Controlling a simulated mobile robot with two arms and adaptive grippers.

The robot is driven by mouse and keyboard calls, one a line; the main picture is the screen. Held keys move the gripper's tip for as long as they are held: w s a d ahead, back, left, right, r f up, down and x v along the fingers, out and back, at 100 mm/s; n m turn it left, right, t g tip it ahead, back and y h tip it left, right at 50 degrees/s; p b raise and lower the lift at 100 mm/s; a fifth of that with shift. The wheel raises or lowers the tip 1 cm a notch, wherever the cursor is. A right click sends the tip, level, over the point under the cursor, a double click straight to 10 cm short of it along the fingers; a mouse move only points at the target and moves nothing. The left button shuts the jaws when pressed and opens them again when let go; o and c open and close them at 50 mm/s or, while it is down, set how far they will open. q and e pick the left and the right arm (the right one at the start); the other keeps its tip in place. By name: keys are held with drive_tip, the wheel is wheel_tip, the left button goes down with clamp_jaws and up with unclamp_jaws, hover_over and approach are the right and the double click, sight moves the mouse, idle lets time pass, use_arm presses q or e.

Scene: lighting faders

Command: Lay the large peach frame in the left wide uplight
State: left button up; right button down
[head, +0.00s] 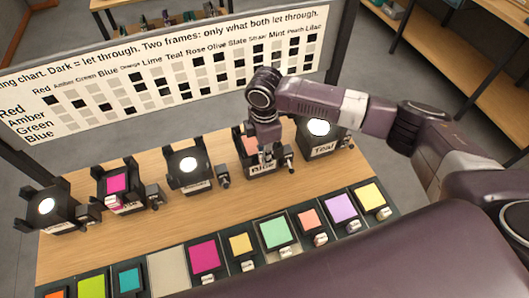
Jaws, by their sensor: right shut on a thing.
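A peach frame (250,146) shows at the fourth black uplight from the left (262,171), whose label looks like "Blue". My right gripper (265,156) reaches down there from above and is shut, apparently on the peach frame. The fingertips partly hide the frame, so I cannot tell whether it rests in the uplight or is held just above it. Another peach frame (308,218), smaller, lies in the front row. My left gripper is not in view.
Other uplights stand in the row: one at far left (47,207), one with a magenta frame (117,185), one lit white (189,165), and one labelled Teal (319,128). A chart board (170,80) stands behind. Bare wood (130,230) lies between the rows.

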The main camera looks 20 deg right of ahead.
drive_tip(key=c, duration=1.7)
unclamp_jaws()
drive_tip(key=shift+c, duration=0.2)
wheel_tip(320, 180, up, 19)
drive_tip(key=p, duration=0.8)
drive_tip(key=shift+p, duration=0.35)
